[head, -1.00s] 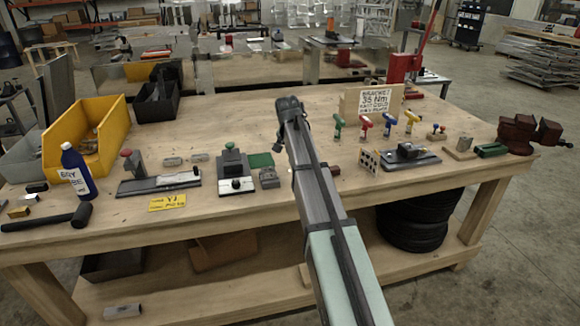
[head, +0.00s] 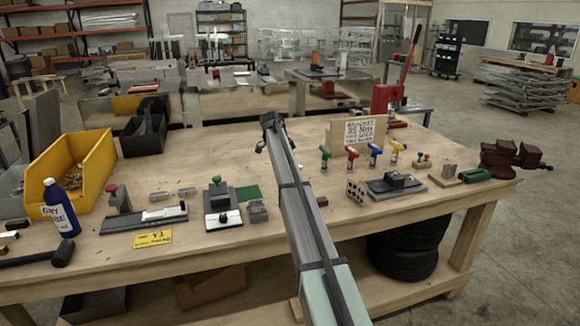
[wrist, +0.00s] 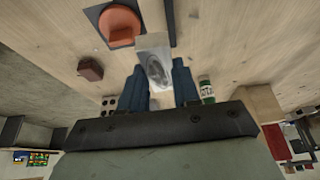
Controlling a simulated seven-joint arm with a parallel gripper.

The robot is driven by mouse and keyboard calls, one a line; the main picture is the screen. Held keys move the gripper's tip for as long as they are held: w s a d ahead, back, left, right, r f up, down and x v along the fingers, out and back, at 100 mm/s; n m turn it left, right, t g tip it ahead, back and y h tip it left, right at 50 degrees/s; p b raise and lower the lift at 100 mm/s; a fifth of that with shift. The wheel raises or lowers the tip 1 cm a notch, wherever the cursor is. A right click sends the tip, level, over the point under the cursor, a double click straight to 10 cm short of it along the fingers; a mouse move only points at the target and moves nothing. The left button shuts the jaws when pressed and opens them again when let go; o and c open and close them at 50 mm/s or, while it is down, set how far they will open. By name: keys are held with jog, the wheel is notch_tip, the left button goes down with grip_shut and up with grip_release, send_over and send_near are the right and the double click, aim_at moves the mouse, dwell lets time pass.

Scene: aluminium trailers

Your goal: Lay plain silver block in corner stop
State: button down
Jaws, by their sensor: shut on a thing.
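My gripper (wrist: 160,72) shows in the wrist view with its two blue fingers shut on a silver block (wrist: 154,48). The block sticks out past the fingertips, and a dark oval shows on its face. In the head view my arm reaches over the bench, and the fingers and block cannot be made out. An orange-red knob on a dark plate (wrist: 118,26) lies close beyond the block in the wrist view. A green-knobbed fixture (head: 222,215) and a red-knobbed rail fixture (head: 145,219) stand left of my arm. I cannot tell which thing is the corner stop.
Left on the bench (head: 290,215) are a yellow bin (head: 70,165), a blue bottle (head: 60,215) and a mallet (head: 62,252). Right are a sign (head: 360,130), coloured-handled tools (head: 375,152), a black fixture (head: 395,184) and a red vise (head: 512,157). The bench's back middle is clear.

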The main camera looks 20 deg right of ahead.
jog(key=shift+f, duration=3.35)
jog(key=shift+f, duration=0.15)
